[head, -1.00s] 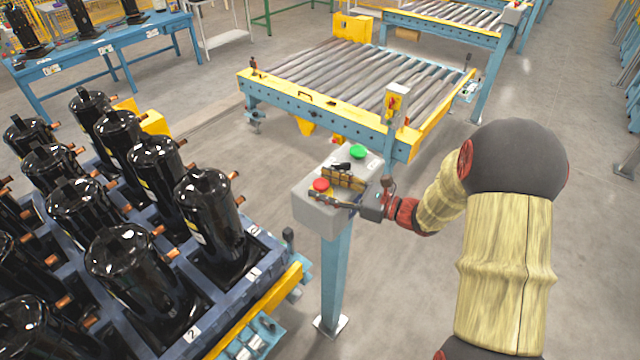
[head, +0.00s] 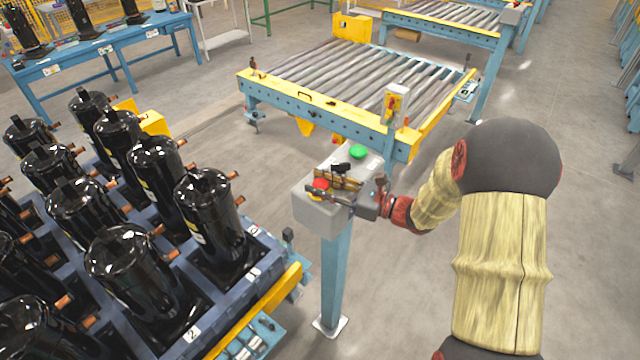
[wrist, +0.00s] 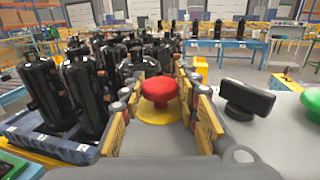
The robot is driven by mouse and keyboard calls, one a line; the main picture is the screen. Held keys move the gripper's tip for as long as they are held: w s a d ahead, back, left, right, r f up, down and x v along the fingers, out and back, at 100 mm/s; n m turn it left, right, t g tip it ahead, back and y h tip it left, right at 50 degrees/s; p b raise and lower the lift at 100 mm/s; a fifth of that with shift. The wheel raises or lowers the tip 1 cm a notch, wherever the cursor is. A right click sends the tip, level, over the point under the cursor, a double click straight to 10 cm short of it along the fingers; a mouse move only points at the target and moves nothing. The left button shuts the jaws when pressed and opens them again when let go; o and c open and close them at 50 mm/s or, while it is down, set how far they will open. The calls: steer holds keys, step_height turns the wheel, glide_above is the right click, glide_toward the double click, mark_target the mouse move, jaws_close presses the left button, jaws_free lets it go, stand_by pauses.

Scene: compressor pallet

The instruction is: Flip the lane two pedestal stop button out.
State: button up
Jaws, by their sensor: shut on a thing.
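The grey pedestal box (head: 311,206) stands on a blue post in the middle of the head view. On its top are a red mushroom stop button (head: 320,184) at the near left, a black selector knob and a green button (head: 358,151) at the far end. My gripper (head: 336,190) is at the red button, reaching in from the right. In the wrist view the red button (wrist: 159,91) on its yellow base (wrist: 158,113) sits between my two finger pads, which are shut on it. The black knob (wrist: 247,97) is just right of the right finger.
A blue pallet (head: 271,258) of several black compressors stands close on the left. A roller conveyor (head: 340,92) with a yellow edge lies behind the pedestal. The floor to the right is open.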

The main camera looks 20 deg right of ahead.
jaws_close()
steer(key=shift+w+r+p, duration=0.1)
steer(key=shift+r+p, duration=0.45)
steer(key=shift+r, duration=0.1)
steer(key=o, duration=0.9)
jaws_free()
steer(key=shift+c, duration=0.2)
